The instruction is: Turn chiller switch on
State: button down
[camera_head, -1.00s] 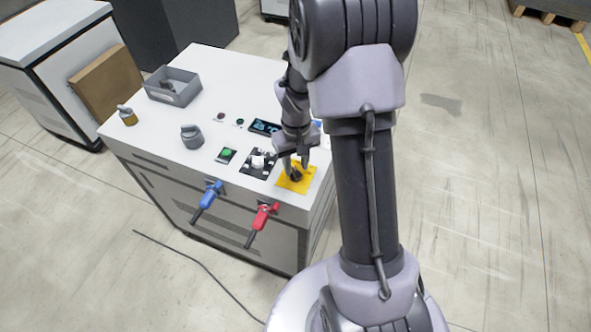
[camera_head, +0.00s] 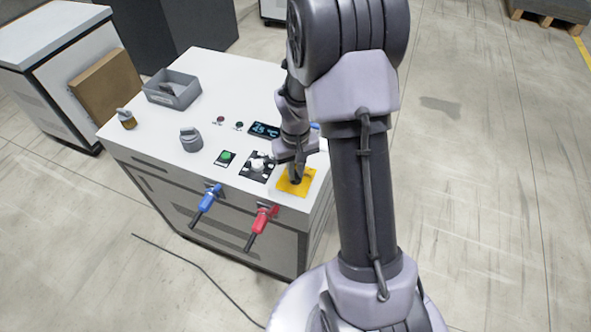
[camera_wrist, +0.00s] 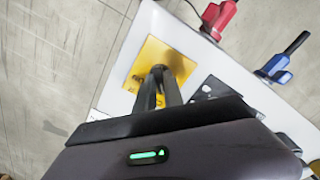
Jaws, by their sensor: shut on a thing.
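The chiller switch is a dark knob (camera_head: 296,181) on a yellow plate (camera_head: 307,177), at the front right corner of the white machine top. In the wrist view the yellow plate (camera_wrist: 150,53) shows around my fingertips. My gripper (camera_head: 296,176) reaches down from above and is shut on the knob. In the wrist view my gripper's fingers (camera_wrist: 160,74) are close together at the plate and hide most of the knob, so its exact turn angle cannot be told.
A white selector dial (camera_head: 258,164) and a green button (camera_head: 226,156) sit left of the plate. A lit display (camera_head: 264,130) is behind them. Blue (camera_head: 207,201) and red (camera_head: 262,224) handles stick out in front. A grey bin (camera_head: 172,90) stands at the back left.

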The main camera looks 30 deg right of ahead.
jog(key=m+b, duration=0.1)
jog(key=m, duration=0.3)
jog(key=shift+f+b, duration=0.1)
jog(key=shift+b, duration=0.25)
jog(key=m+b, duration=0.1)
jog(key=m, duration=0.3)
jog(key=shift+m+b, duration=0.3)
jog(key=shift+b, duration=0.05)
jog(key=m+b, duration=0.2)
jog(key=m, duration=0.2)
jog(key=shift+m, duration=0.3)
jog(key=shift+m+b, duration=0.8)
jog(key=shift+m, duration=1.4)
jog(key=c, duration=1.4)
grip_release()
jog(key=shift+c, duration=0.2)
